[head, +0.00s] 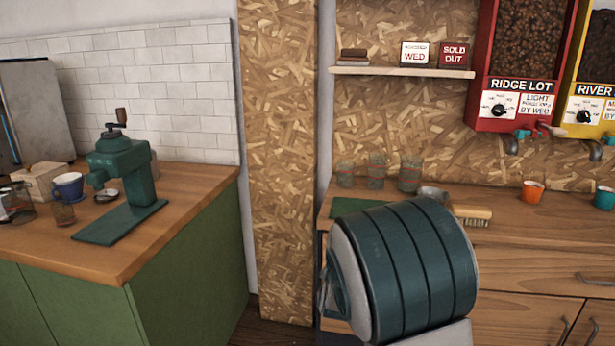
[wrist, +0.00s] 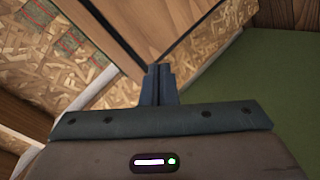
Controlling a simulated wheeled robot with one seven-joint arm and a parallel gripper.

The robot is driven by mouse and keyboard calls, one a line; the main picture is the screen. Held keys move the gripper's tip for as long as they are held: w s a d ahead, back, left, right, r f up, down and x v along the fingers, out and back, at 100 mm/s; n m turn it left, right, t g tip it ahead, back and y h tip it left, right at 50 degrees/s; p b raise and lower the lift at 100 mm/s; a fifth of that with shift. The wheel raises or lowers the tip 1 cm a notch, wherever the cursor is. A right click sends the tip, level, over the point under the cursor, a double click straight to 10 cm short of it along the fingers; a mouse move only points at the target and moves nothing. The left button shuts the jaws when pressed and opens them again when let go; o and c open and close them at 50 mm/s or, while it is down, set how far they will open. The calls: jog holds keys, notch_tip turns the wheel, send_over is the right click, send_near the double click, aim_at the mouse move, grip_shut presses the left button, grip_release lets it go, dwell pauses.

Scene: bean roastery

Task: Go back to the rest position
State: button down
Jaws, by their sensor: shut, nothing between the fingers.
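My gripper (wrist: 158,72) shows in the wrist view, with its two dark fingers together and nothing between them. No object touches the fingertips there. Beyond them are a brown wooden panel (wrist: 150,25), chipboard (wrist: 108,75) and a plain green surface (wrist: 275,75) on the right. The gripper itself cannot be made out in the head view.
In the head view, a green grinder (head: 125,170) and a blue cup (head: 69,186) stand on the left counter (head: 180,205). The right counter (head: 510,235) holds glasses (head: 376,172), a brush (head: 472,214) and an orange cup (head: 533,191). Bean dispensers (head: 522,60) hang above.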

jog(key=s+d+r+m+g+p, duration=0.2)
jog(key=s+r, duration=0.3)
jog(key=s, duration=0.5)
jog(key=s+d+r+m+g+y+p, duration=0.1)
jog(key=s+r+m+g+p, duration=0.3)
jog(key=s, duration=0.7)
jog(key=s+d+r+m+g+p, duration=0.3)
jog(key=s+r, duration=0.5)
jog(key=s, duration=0.3)
jog(key=shift+s+d+m+g+y+p, duration=0.25)
jog(key=shift+m+g+p, duration=0.25)
jog(key=shift+m+p, duration=0.35)
